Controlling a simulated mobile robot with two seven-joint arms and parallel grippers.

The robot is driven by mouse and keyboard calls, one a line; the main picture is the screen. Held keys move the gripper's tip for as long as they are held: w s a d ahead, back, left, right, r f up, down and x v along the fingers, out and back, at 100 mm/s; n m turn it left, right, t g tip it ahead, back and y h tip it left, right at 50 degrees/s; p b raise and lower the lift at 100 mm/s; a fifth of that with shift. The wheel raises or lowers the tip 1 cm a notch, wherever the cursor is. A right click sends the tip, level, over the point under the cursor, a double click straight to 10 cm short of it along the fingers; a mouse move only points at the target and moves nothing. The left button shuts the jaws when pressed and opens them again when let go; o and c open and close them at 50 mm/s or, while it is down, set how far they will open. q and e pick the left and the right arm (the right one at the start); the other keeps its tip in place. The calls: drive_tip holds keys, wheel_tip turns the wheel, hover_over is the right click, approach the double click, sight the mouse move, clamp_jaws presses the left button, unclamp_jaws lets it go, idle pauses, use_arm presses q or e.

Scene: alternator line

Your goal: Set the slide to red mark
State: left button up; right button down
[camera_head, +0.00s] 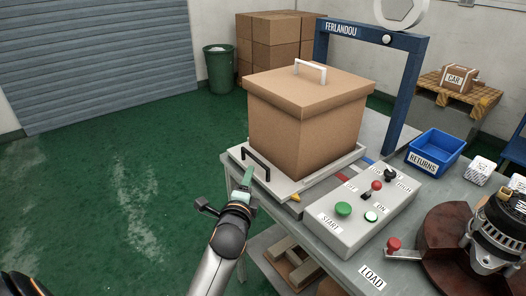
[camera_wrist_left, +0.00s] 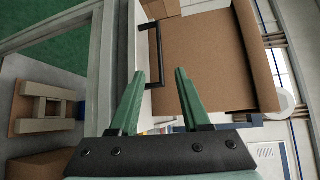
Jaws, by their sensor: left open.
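The slide (camera_head: 285,186) is a pale flat plate on the near left of the bench, with a black bar handle (camera_head: 256,164) at its left end. A lidded brown cardboard box (camera_head: 300,130) stands on it. A yellow pointer (camera_head: 295,197) is at its front edge. My left gripper (camera_head: 246,177) is open and empty beside the handle. In the left wrist view the handle (camera_wrist_left: 159,50) lies ahead, between the lines of the two green fingers (camera_wrist_left: 158,95).
A control box (camera_head: 345,228) with buttons stands right of the slide. A blue frame (camera_head: 402,95) rises behind it. A blue returns bin (camera_head: 435,150) and an alternator (camera_head: 495,235) on a dark red round base are at right. Open green floor lies left.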

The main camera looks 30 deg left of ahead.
sight(255, 160)
use_arm(q)
drive_tip(key=x, duration=1.2)
drive_tip(key=shift+s, duration=0.1)
clamp_jaws()
idle(1.1)
